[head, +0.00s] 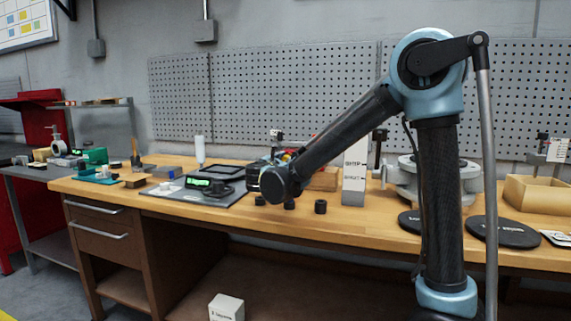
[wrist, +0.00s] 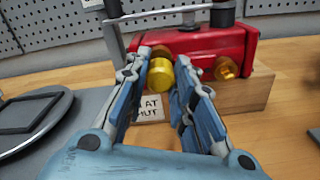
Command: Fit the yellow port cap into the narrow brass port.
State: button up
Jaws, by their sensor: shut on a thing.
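In the wrist view, my gripper (wrist: 172,68) has its two blue-grey fingers closed around the yellow port cap (wrist: 160,77). The cap sits between the fingertips, in front of the red valve actuator (wrist: 200,42). One brass port (wrist: 227,68) shows clear on the actuator's right side. Another brass fitting (wrist: 160,51) shows partly behind the cap and fingers. I cannot tell whether the cap touches it. In the head view my arm hides the gripper, the cap and most of the actuator.
The actuator rests on a wooden block (wrist: 245,94) on the bench. A white label card (wrist: 149,108) lies below the cap, partly hidden. A grey mat (head: 170,199) is at the left, and small black cylinders (head: 320,207) stand near the bench's front. A pegboard is behind.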

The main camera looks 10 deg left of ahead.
jog(key=shift+w+d, duration=0.1)
jog(key=shift+w, duration=1)
jog(key=o, duration=0.8)
jog(key=shift+o, duration=0.2)
jog(key=shift+s, duration=0.1)
jog(key=s+a, duration=0.1)
jog(key=s, duration=1)
jog(key=shift+s, duration=0.35)
